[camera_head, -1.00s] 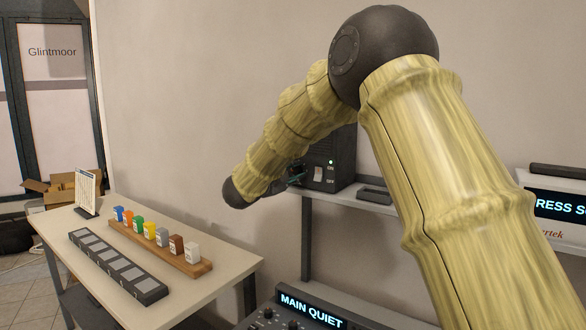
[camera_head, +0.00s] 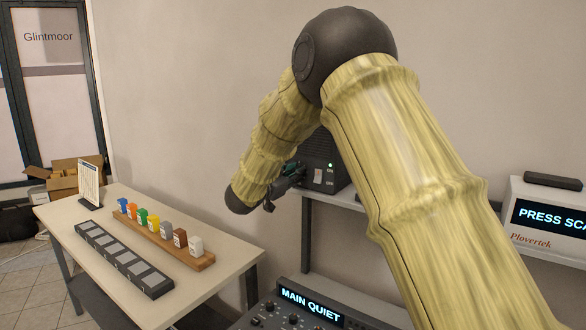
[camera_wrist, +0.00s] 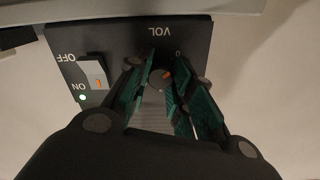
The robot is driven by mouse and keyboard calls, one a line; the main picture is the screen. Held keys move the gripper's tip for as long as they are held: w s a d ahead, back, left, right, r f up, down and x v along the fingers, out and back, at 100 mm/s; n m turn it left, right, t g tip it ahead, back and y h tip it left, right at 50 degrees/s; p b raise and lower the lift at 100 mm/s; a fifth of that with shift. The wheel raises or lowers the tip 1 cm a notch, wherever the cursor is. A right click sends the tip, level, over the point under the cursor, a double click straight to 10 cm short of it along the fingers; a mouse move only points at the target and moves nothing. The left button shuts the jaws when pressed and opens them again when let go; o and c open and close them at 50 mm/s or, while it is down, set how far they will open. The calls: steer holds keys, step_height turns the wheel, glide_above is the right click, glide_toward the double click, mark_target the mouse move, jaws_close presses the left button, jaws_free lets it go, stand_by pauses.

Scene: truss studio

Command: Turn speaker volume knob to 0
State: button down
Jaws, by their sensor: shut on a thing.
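The speaker (camera_head: 318,150) is a dark box on a shelf, with a green light and an ON/OFF switch on its front. In the wrist view its panel (camera_wrist: 195,35) appears upside down, with "VOL" and a "0" above a small dark round volume knob (camera_wrist: 159,77). In the head view my gripper (camera_head: 288,174) is at the speaker's front left and hides the knob.
The speaker's switch (camera_wrist: 95,75) is close to the left finger. A table (camera_head: 215,240) at left holds a wooden rack (camera_head: 165,238) of coloured blocks and a dark tray (camera_head: 125,262). A mixer with a "MAIN QUIET" display (camera_head: 310,304) is below the speaker.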

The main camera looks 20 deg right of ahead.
steer(key=shift+n+p, duration=0.4)
steer(key=shift+n, duration=0.2)
steer(key=c, duration=1.2)
jaws_free()
steer(key=shift+a, duration=0.1)
steer(key=v, duration=1.2)
